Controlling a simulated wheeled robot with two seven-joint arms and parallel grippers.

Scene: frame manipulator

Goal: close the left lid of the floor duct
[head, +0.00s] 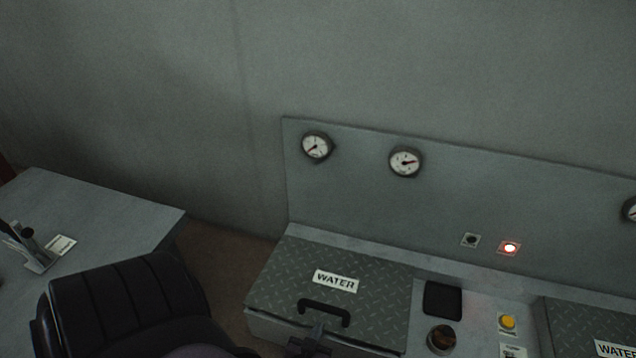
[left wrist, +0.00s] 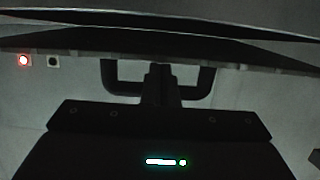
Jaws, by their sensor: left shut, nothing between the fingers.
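The left lid (head: 375,285) of the floor duct is a grey diamond-plate panel with a white WATER label and a black bar handle (head: 324,308). In the head view it lies down or nearly so; a dark line runs under its front edge, and I cannot tell whether it is fully flush. My left gripper (head: 318,330) is shut and empty at the lid's front edge, by the handle. In the left wrist view the gripper fingers (left wrist: 160,80) appear between the two sides of the handle (left wrist: 108,80); contact is unclear. My right gripper is not in view.
A second WATER lid (head: 585,325) is at the right. Between the lids are a yellow button (head: 508,321) and a dark round knob (head: 441,338). Gauges (head: 317,146) and a lit red lamp (head: 510,248) are on the back panel. A black chair (head: 125,305) and grey desk (head: 110,215) stand left.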

